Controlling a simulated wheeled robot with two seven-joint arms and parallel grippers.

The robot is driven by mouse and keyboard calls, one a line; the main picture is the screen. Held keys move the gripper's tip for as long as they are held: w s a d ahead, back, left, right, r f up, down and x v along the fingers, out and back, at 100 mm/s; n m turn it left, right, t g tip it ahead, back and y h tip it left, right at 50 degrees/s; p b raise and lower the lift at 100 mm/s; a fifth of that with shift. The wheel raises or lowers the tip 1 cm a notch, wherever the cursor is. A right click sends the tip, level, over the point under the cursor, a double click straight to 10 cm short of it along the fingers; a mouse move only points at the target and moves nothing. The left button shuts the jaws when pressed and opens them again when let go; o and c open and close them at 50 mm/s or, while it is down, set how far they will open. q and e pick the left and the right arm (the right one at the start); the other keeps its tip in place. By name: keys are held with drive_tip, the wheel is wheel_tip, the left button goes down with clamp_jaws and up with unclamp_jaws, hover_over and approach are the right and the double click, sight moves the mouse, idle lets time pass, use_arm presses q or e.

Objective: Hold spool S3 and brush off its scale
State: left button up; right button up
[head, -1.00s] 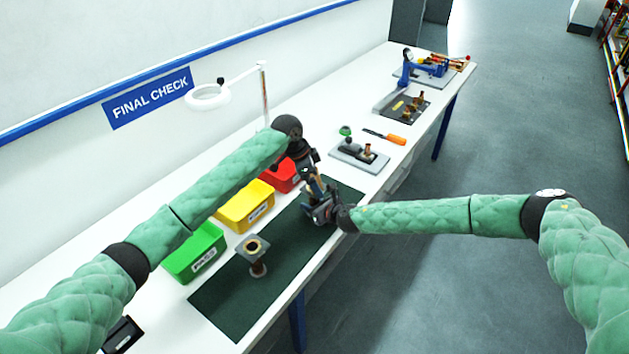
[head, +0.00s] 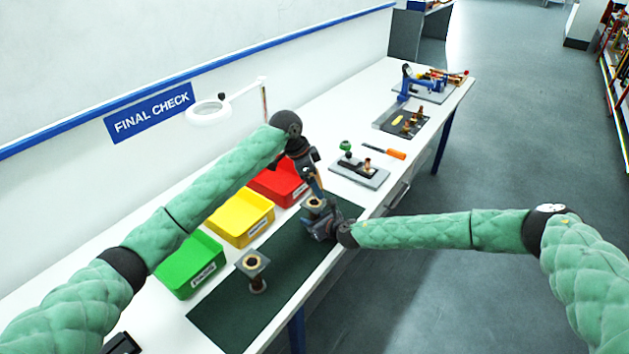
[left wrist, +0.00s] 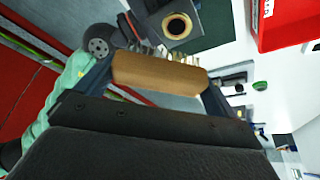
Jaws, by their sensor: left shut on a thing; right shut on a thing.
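My right gripper (head: 322,228) is shut on a spool (head: 316,204), held upright above the dark green mat near the table's front edge. I cannot read a label on it. Its square grey flange and copper ring also show at the top of the left wrist view (left wrist: 176,26). My left gripper (head: 312,182) is shut on a brush with a wooden block (left wrist: 160,75), close by the held spool. The bristles (left wrist: 182,59) point toward the spool; I cannot tell whether they touch it. A second spool (head: 253,265) stands on the mat (head: 240,312). Scale is too small to make out.
Green (head: 190,268), yellow (head: 240,218) and red (head: 279,184) bins line the mat's wall side. A grey fixture plate (head: 360,173), an orange screwdriver (head: 388,152) and a black tray (head: 400,122) lie farther along. A magnifier lamp (head: 208,110) stands behind.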

drive_tip(key=o, duration=1.2)
drive_tip(key=v, duration=1.2)
